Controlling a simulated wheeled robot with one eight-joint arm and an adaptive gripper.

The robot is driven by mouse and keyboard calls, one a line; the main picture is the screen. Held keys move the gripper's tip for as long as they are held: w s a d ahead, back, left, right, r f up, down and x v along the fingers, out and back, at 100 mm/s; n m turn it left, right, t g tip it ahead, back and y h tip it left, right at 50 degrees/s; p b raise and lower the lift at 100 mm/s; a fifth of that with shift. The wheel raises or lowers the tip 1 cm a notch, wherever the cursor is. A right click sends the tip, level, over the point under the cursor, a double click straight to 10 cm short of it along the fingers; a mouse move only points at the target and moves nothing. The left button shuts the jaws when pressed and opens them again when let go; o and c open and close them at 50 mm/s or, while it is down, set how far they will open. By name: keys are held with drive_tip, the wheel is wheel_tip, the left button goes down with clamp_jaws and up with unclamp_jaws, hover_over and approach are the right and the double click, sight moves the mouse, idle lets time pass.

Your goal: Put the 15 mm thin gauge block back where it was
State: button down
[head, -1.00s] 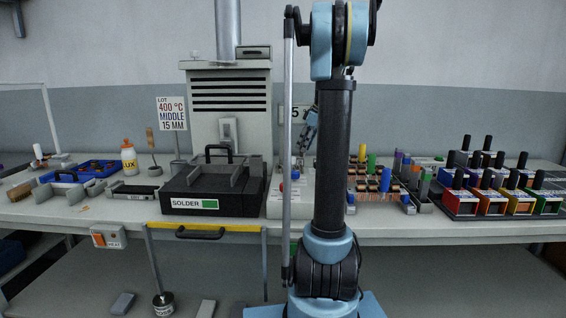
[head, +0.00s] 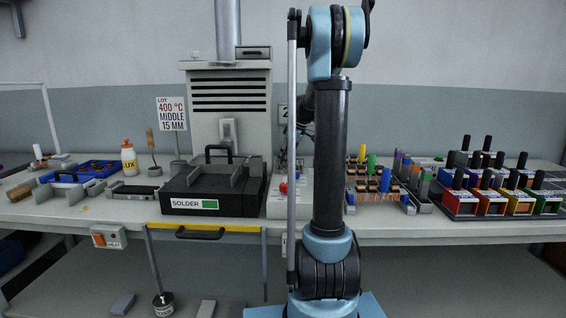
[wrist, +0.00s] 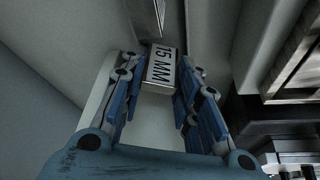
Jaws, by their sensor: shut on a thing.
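In the wrist view, a grey block marked "15 MM" (wrist: 161,68) sits between the fingers of my gripper (wrist: 160,82). The gripper is shut on it, with blue linkage fingers on both sides. The label faces the camera and runs along the block. In the head view my gripper is mostly hidden behind my arm; only a dark and blue part shows near the white stand right of the soldering oven. The block itself cannot be made out there. Whether it touches anything at its far end cannot be told.
A black fixture labelled "SOLDER" (head: 212,201) stands left of my arm, before a vented grey unit (head: 229,105). A sign (head: 171,114) reads "400 °C MIDDLE 15 MM". Component racks (head: 375,184) and coloured bins (head: 503,205) stand right. Loose grey pieces (head: 123,303) lie on the lower shelf.

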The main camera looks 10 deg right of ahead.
drive_tip(key=shift+a+f, duration=0.2)
drive_tip(key=shift+f, duration=0.25)
drive_tip(key=shift+f, duration=0.1)
drive_tip(key=c, duration=1.2)
unclamp_jaws()
drive_tip(key=v, duration=1.2)
